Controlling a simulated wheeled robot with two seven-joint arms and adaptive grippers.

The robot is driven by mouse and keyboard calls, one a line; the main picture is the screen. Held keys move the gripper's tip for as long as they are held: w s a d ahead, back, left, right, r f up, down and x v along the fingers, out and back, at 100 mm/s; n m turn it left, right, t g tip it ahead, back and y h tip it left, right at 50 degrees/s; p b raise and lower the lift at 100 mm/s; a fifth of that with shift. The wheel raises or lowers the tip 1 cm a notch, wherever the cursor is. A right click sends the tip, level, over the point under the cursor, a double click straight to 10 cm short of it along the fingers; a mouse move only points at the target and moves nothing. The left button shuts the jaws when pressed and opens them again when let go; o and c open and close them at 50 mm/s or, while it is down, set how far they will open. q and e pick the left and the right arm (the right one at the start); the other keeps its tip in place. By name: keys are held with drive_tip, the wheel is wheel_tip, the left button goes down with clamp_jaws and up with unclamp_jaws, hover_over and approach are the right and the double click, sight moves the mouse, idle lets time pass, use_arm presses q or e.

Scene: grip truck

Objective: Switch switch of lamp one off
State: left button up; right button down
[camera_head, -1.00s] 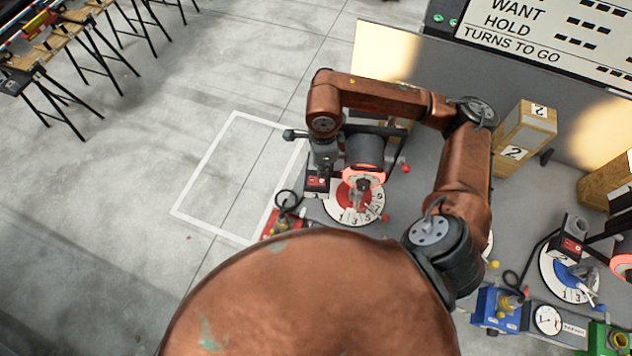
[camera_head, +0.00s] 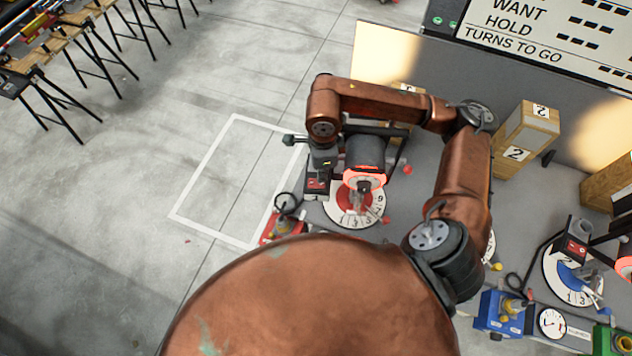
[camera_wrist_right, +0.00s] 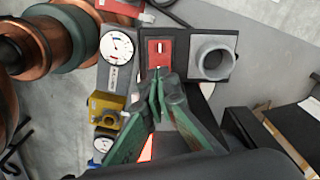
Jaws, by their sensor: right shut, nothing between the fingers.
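The lamp at the left station (camera_head: 364,155) has a dark head with a glowing red-orange front. It stands over a white numbered dial (camera_head: 347,214). The small red switch panel (camera_head: 317,184) sits on a dark box left of the lamp. It also shows in the right wrist view (camera_wrist_right: 160,52), with a small light rocker in its middle. My right gripper (camera_head: 322,166) points down just above this panel. In the wrist view its green fingertips (camera_wrist_right: 158,88) are together and empty, near the panel's lower edge. I cannot tell whether they touch the switch. My left gripper is not in view.
A grey round socket (camera_wrist_right: 212,58) stands beside the switch panel. A white gauge (camera_wrist_right: 117,46) and a yellow box (camera_wrist_right: 106,105) lie on the other side. A second station with a blue dial (camera_head: 570,275) is at right. Wooden boxes (camera_head: 525,135) stand behind.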

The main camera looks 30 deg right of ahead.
sight(322, 185)
drive_tip(key=shift+f+b, duration=1)
idle(1.0)
drive_tip(key=shift+s+a+f+b, duration=0.1)
drive_tip(key=shift+s+f+b, duration=0.1)
drive_tip(key=shift+f+b, duration=0.15)
drive_tip(key=shift+s+f, duration=0.15)
drive_tip(key=shift+f, duration=0.1)
drive_tip(key=shift+r, duration=0.3)
drive_tip(key=shift+w+r+p, duration=0.2)
drive_tip(key=shift+r+p, duration=0.1)
drive_tip(key=shift+r, duration=0.25)
drive_tip(key=shift+w+r+p, duration=0.15)
drive_tip(key=shift+r+p, duration=0.1)
drive_tip(key=shift+r, duration=0.3)
drive_tip(key=shift+r+p, duration=0.85)
drive_tip(key=shift+r, duration=1.5)
